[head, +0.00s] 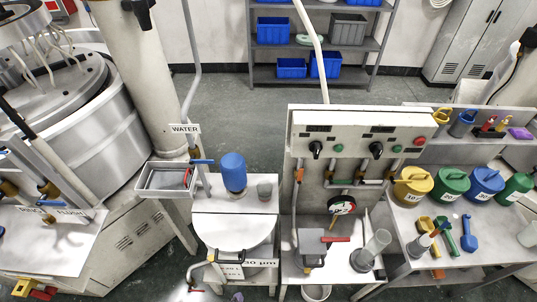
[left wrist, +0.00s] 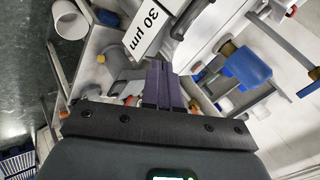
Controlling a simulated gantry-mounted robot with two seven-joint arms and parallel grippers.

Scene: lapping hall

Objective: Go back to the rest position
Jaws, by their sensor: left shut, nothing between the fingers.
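My left gripper (left wrist: 163,72) shows in the left wrist view, at the lower middle. Its two dark fingers are side by side, shut, with nothing held between them. A white sign reading 30 µm (left wrist: 152,25) shows just beyond the fingertips; I cannot tell how far off it is. A blue bottle (left wrist: 247,68) shows to the right of the fingers. In the head view I cannot make out the left gripper clearly. My right gripper does not show in either view.
The head view shows a bench with a blue bottle (head: 233,172), a metal tray (head: 150,193), a control panel (head: 310,145), and a clear cylinder (head: 376,246). Several coloured jugs stand at right, including a yellow one (head: 411,187). Open floor (head: 235,105) lies before the shelf (head: 330,82).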

